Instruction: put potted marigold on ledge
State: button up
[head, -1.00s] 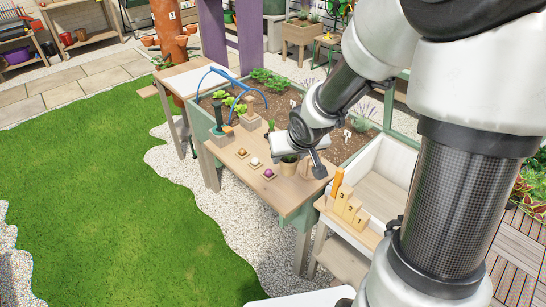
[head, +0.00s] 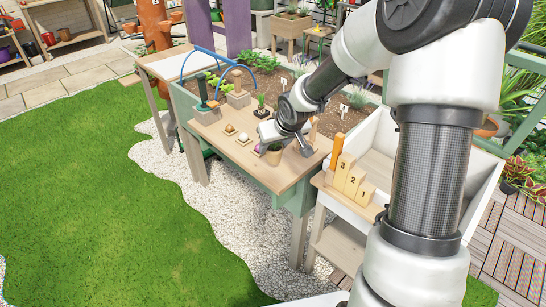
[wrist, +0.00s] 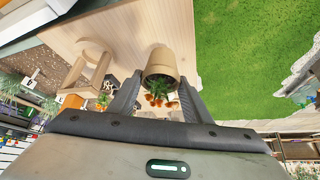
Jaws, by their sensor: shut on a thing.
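The potted marigold is a tan pot (wrist: 160,63) with orange flowers (wrist: 160,99) and green leaves, between my fingers in the wrist view. My gripper (wrist: 157,97) is shut on it. In the head view the pot (head: 274,156) shows beside my gripper (head: 288,142), over the wooden worktop (head: 235,155). Its flowers are mostly hidden there. I cannot tell whether the pot touches the wood. The wooden top, along the front of the green raised bed, looks like a ledge; I cannot tell if it is the one named.
Several small items on square bases, one a purple ball (head: 257,149), lie left of the pot. A small potted plant (head: 262,107) stands behind. Numbered wooden steps (head: 352,180) stand on the white trough's edge at right. A wooden frame (wrist: 88,67) shows in the wrist view.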

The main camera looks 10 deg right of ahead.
aim_at(274, 153)
jog(key=shift+f+b, duration=0.7)
jog(key=shift+f, duration=1.1)
jog(key=shift+f, duration=0.25)
jog(key=o, duration=1.1)
jog(key=shift+r, duration=0.1)
jog(key=shift+s+r, duration=0.1)
jog(key=shift+r, duration=0.25)
jog(key=p+v, duration=0.6)
jog(key=v, duration=0.5)
jog(key=shift+s+r, duration=0.2)
jog(key=shift+s, duration=0.05)
